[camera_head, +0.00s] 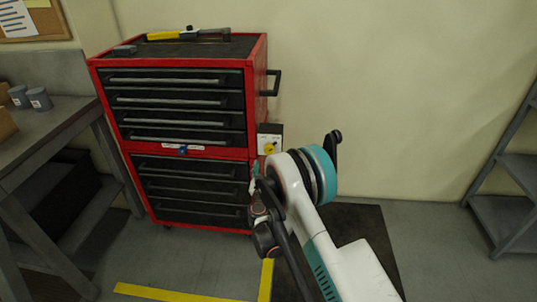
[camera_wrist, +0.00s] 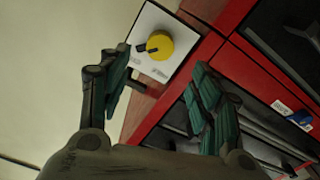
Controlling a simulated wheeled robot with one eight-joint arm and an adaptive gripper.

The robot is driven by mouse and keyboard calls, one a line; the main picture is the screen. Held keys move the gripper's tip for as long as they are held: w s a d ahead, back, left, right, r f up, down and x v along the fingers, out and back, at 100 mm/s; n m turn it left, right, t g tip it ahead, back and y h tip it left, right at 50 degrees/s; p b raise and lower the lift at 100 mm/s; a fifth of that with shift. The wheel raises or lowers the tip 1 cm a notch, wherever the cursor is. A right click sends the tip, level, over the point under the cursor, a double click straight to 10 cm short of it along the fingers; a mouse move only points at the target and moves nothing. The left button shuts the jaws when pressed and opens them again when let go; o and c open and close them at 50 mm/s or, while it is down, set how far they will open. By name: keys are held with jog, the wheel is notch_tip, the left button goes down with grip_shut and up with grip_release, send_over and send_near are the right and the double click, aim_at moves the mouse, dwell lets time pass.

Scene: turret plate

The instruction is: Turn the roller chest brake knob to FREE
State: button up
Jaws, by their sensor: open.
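The red roller chest (camera_head: 250,110) with black drawers stands against the wall. On its right side is a pale plate (camera_head: 264,130) with a yellow brake knob (camera_head: 270,148). In the wrist view the yellow knob (camera_wrist: 159,46) with a dark pointer sits on the white plate (camera_wrist: 149,22); the plate's lettering is too small to read. My gripper (camera_wrist: 160,93) is open and empty, its two green-padded fingers either side of and short of the knob, apart from it. In the head view my gripper (camera_head: 255,180) is close to the chest's right front edge, below the knob.
A side handle (camera_head: 273,82) sticks out above the plate. A blue latch (camera_head: 182,150) sits on the chest front. A workbench (camera_head: 50,130) with grey cups is at left. A shelf rack (camera_head: 510,200) is at right. Bare wall lies right of the chest.

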aim_at(269, 151)
jog(key=w+b, duration=0.2)
jog(key=w, duration=0.8)
jog(key=shift+d+b, duration=0.1)
jog(key=shift+b, duration=0.25)
jog(key=c, duration=1.1)
